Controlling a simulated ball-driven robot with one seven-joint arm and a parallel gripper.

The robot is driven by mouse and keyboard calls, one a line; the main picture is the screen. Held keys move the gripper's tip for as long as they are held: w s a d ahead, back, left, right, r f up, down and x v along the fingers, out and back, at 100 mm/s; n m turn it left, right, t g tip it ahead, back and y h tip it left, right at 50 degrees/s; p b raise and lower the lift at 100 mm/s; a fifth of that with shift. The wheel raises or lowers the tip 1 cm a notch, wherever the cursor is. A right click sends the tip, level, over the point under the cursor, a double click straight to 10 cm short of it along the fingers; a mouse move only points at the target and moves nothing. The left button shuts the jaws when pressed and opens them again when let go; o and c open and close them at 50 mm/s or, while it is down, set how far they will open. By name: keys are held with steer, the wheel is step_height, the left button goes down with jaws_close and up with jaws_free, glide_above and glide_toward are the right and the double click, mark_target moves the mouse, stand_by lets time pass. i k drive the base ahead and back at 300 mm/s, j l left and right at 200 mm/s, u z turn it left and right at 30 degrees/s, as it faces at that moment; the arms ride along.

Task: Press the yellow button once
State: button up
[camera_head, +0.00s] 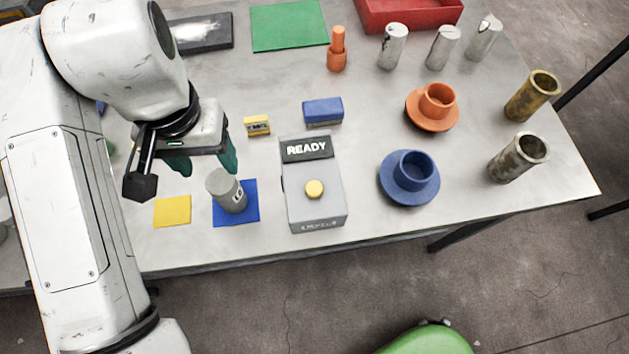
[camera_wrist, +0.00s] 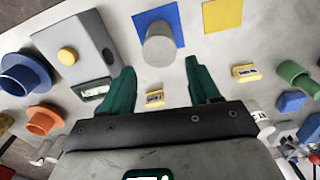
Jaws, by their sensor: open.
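The yellow button (camera_head: 314,189) sits on the top of a grey box (camera_head: 301,215) near the table's front edge. The box's dark display (camera_head: 307,149) reads "READY". In the wrist view the yellow button (camera_wrist: 68,56) and its box (camera_wrist: 85,35) show at the upper left. My gripper (camera_head: 206,168) is to the left of the box, above the table. Its green fingers (camera_wrist: 162,77) are apart with nothing held between them. The button is clear of my gripper and fully visible.
A grey cylinder (camera_head: 226,190) stands on a blue square (camera_head: 239,216), between my gripper and the box. A yellow square (camera_head: 172,211) lies to its left. A blue block (camera_head: 323,111) is behind the box; a blue cup (camera_head: 413,172) on a saucer is to its right.

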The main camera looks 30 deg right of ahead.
mark_target(313, 189)
steer(key=k, duration=1)
